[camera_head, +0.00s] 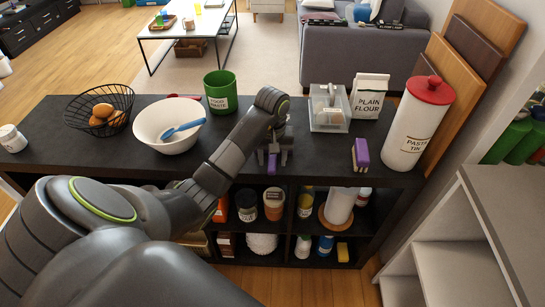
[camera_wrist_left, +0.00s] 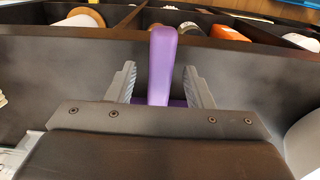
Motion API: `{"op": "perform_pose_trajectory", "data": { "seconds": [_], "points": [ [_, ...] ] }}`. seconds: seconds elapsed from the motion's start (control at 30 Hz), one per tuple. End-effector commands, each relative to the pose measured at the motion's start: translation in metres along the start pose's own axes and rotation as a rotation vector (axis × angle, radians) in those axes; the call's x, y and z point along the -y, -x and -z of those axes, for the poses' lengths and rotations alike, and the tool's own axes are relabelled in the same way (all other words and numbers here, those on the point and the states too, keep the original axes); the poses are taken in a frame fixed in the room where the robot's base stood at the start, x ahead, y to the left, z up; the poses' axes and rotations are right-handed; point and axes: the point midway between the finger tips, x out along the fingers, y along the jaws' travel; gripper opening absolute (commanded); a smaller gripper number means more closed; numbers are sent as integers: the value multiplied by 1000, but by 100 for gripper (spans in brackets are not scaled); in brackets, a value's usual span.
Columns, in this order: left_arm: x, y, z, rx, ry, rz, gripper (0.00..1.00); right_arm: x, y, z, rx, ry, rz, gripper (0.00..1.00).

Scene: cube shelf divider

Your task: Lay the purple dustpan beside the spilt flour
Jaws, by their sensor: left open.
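The purple dustpan (camera_head: 272,167) is mostly hidden under my left gripper near the front edge of the dark shelf top; only a purple part shows. In the left wrist view its purple handle (camera_wrist_left: 162,65) stands out between the two fingers. My left gripper (camera_head: 272,156) is open, with a finger on each side of the handle and a visible gap on both sides. I cannot make out spilt flour; my left arm covers part of the top. My right gripper is not in view.
A purple-backed brush (camera_head: 361,153) lies to the right, near the pasta tin (camera_head: 417,125). The flour bag (camera_head: 370,96) and a clear bin (camera_head: 330,112) stand behind. A white bowl (camera_head: 166,124), green pot (camera_head: 220,92) and wire basket (camera_head: 98,112) are left.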

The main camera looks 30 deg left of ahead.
Motion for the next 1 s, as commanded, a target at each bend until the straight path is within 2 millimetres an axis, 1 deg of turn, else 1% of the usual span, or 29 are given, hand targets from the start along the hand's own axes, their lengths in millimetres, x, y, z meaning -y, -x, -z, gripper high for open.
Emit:
{"op": "perform_pose_trajectory", "data": {
  "seconds": [0.03,1.0],
  "points": [
    [0,9,0,-1,0,0,47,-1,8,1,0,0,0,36],
    [0,128,0,-1,0,0,47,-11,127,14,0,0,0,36]
  ]
}}
